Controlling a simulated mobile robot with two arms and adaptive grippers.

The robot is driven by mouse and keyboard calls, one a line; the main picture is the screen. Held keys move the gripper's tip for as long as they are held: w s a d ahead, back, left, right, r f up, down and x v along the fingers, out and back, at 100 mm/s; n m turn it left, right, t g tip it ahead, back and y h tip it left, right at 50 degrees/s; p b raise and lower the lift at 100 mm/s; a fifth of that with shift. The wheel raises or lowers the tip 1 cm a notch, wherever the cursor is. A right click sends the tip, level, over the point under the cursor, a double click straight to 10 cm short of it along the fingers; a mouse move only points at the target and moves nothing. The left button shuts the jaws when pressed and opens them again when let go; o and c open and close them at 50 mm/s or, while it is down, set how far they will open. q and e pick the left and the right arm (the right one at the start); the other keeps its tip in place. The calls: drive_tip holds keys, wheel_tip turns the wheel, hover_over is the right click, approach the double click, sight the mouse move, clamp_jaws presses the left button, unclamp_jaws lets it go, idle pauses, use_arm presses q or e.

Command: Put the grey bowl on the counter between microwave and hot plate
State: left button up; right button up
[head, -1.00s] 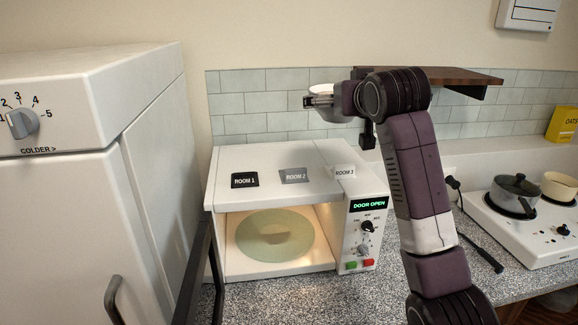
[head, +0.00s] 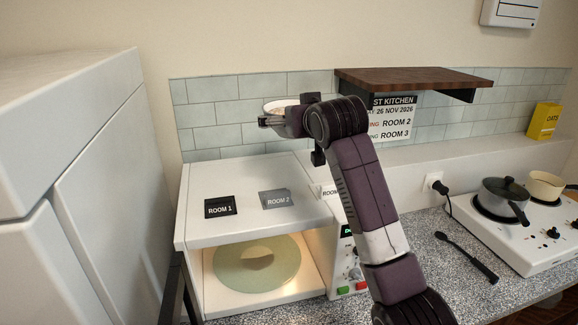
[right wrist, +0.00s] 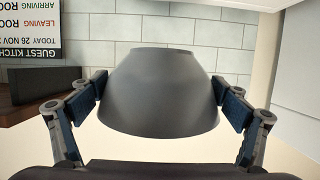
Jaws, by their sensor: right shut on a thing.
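The grey bowl (right wrist: 160,95) fills the middle of the right wrist view, between the two finger pads of my right gripper (right wrist: 163,103), which is shut on it. In the head view my right gripper (head: 269,121) holds the bowl (head: 281,104) in the air above the back of the microwave (head: 240,180); only its pale upper part shows there. The microwave is open and lit, with a round plate inside. The hot plate (head: 520,245) is on the right. The counter (head: 425,258) between them is partly hidden by my right arm. My left gripper is not in view.
On the hot plate stand a grey lidded pot (head: 503,193) and a cream pan (head: 545,185). A dark utensil-like object (head: 470,258) lies on the counter by the hot plate. A wooden shelf (head: 410,80) juts from the wall. A fridge (head: 100,190) stands left.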

wheel_tip(320, 180, down, 8)
drive_tip(key=shift+w+p, duration=0.1)
drive_tip(key=shift+p, duration=0.95)
drive_tip(key=shift+f, duration=0.2)
wheel_tip(320, 180, down, 4)
drive_tip(key=shift+r+p, duration=0.1)
drive_tip(key=shift+p, duration=0.55)
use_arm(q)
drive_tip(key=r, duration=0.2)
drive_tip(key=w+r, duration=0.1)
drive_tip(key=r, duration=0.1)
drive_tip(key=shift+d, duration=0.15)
use_arm(e)
drive_tip(key=shift+f, duration=0.35)
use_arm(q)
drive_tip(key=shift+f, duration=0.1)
